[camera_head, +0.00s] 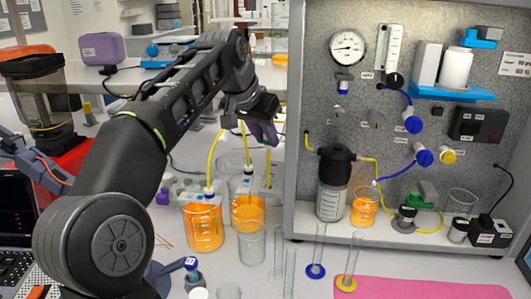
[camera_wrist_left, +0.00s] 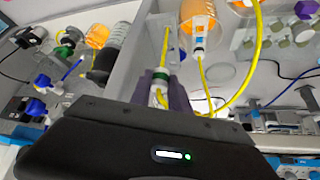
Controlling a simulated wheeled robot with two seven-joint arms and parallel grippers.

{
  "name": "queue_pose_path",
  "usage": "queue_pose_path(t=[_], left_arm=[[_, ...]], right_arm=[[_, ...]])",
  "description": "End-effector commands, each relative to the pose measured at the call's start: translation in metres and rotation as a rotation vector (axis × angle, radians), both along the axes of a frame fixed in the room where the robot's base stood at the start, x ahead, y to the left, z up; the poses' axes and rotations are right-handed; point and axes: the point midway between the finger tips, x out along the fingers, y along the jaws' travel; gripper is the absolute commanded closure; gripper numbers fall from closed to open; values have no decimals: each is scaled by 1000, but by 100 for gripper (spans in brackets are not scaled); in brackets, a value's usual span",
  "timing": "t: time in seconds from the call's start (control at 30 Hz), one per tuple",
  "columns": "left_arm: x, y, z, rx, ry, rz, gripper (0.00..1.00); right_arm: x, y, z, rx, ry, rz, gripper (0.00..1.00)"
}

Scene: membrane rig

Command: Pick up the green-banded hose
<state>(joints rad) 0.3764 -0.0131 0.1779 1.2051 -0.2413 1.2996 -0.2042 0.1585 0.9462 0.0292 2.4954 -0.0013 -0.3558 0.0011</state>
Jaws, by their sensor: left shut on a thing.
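The green-banded hose (camera_wrist_left: 160,79) is yellow, with a green band near a white sleeve. In the left wrist view it sits between the purple fingers of my left gripper (camera_wrist_left: 161,94), which is shut on it. In the head view my left gripper (camera_head: 263,132) is raised above the beakers, and the fingers largely hide the band. A second yellow hose with a blue band (camera_wrist_left: 198,40) reaches into a beaker of orange liquid. My right gripper is not in view.
Two orange-filled beakers (camera_head: 203,229) (camera_head: 249,214) and an empty beaker (camera_head: 252,245) stand below the gripper. Glass cylinders (camera_head: 317,250) stand in front of the grey rig panel (camera_head: 300,130). A pink mat (camera_head: 420,288) lies at the front right.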

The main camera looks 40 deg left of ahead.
Motion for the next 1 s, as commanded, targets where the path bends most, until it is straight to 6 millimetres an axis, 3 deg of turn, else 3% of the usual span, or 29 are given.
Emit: queue_pose_path(t=[0.03, 0.1, 0.47, 0.6, 0.8, 1.0], left_arm=[[1, -1, 13, 0, -3, -1, 100], [-16, -2, 5, 1, -1, 2, 100], [-107, -12, 5, 2, -4, 2, 100], [-140, -15, 11, 1, -3, 1, 100], [-169, -18, 10, 0, -1, 1, 100], [-179, -20, 7, -1, 0, 1, 100]], right_arm=[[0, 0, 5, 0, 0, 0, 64], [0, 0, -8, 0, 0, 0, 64], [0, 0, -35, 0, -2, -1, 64], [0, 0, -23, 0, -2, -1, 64], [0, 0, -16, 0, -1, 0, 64], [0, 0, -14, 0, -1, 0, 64]])
